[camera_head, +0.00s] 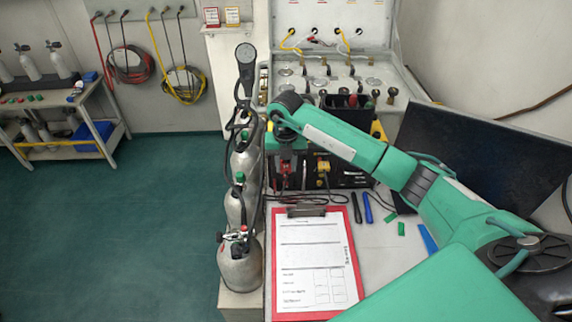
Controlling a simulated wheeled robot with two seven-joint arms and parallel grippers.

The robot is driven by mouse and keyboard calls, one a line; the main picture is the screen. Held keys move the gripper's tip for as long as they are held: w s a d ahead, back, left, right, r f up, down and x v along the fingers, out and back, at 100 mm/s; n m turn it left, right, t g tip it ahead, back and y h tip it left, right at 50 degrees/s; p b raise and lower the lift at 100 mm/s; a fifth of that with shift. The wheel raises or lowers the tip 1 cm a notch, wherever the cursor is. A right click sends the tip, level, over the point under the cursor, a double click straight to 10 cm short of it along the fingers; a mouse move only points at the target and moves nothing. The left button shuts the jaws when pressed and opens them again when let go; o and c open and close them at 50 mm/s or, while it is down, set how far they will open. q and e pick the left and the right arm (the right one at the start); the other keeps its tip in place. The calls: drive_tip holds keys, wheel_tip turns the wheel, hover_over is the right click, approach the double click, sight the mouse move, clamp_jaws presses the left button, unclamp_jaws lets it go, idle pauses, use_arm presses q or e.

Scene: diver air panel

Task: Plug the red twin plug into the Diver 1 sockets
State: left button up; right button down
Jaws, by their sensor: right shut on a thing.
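My right arm reaches in from the right across the desk. Its wrist is above the front of a black-faced unit (346,178). My right gripper (285,160) points down there and is shut on what looks like the red twin plug (284,173), small and partly covered by the gripper. A yellow plug (322,172) is just to its right at the unit's front. The Diver 1 sockets cannot be told apart at this size; the arm and gripper cover part of the unit. My left gripper is not in view.
A red clipboard (353,265) lies in front of the unit, with a black pen (356,208) and a blue pen (368,208) beside it. Grey cylinders (240,268) stand at the left. A gauge panel (345,78) is behind; a dark screen (470,150) stands right.

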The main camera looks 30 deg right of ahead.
drive_tip(key=shift+w+d, duration=0.1)
drive_tip(key=shift+w, duration=0.15)
idle(0.3)
drive_tip(key=c, duration=1)
unclamp_jaws()
drive_tip(key=shift+r, duration=0.15)
drive_tip(key=shift+r+b, duration=0.3)
wheel_tip(320, 180, up, 13)
drive_tip(key=b, duration=0.3)
drive_tip(key=shift+f, duration=0.1)
